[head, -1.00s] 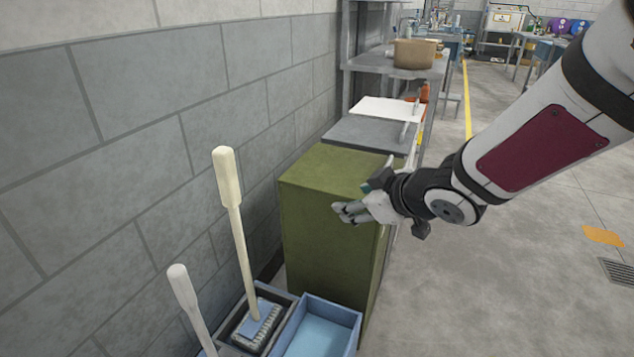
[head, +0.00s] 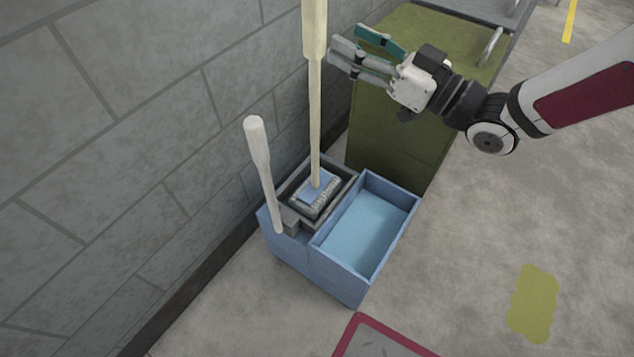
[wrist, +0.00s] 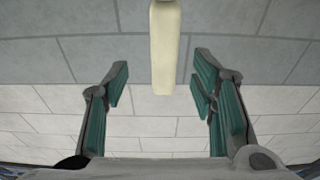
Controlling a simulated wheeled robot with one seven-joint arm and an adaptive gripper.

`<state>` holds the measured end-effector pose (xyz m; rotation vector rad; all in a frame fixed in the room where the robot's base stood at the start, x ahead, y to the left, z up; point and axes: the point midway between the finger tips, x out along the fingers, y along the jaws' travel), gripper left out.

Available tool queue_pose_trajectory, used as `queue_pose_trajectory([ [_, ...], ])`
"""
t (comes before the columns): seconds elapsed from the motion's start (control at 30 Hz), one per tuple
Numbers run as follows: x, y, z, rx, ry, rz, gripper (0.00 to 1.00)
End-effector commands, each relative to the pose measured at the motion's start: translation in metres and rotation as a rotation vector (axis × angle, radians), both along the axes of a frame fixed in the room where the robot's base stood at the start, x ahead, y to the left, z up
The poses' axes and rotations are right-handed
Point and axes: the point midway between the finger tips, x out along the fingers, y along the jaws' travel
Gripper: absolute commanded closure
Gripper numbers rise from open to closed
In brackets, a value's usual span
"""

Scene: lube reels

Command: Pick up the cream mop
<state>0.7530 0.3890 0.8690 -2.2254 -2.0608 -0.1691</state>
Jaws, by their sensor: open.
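The cream mop (head: 315,110) stands nearly upright in the head view, its head in the grey wringer part of a blue bucket. Its thick handle grip runs out of the top of the picture. My gripper (head: 345,50) is open and empty, just right of the handle grip, with the fingers pointing left at it. In the wrist view the cream grip (wrist: 165,50) hangs in the upper middle, ahead of and between the two spread green-padded fingers (wrist: 165,95). The fingers appear apart from it.
A blue bucket (head: 312,268) with blue water stands on the floor, with a second pale handle (head: 262,155) at its left. A green cabinet (head: 395,130) is behind, under my gripper. A grey block wall (head: 150,120) is close on the left. Open floor lies to the right.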

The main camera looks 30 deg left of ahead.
Motion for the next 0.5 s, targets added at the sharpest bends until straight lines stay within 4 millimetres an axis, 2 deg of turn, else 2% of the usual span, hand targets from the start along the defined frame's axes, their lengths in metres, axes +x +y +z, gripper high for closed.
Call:
queue_pose_trajectory([
  [0.1, 0.001, 0.017, 0.002, 0.000, -0.001, 0.001, 0.48],
  [0.37, 0.002, 0.031, 0.004, -0.001, -0.001, 0.000, 0.48],
  [0.5, 0.000, 0.046, 0.004, -0.001, -0.002, 0.002, 0.48],
])
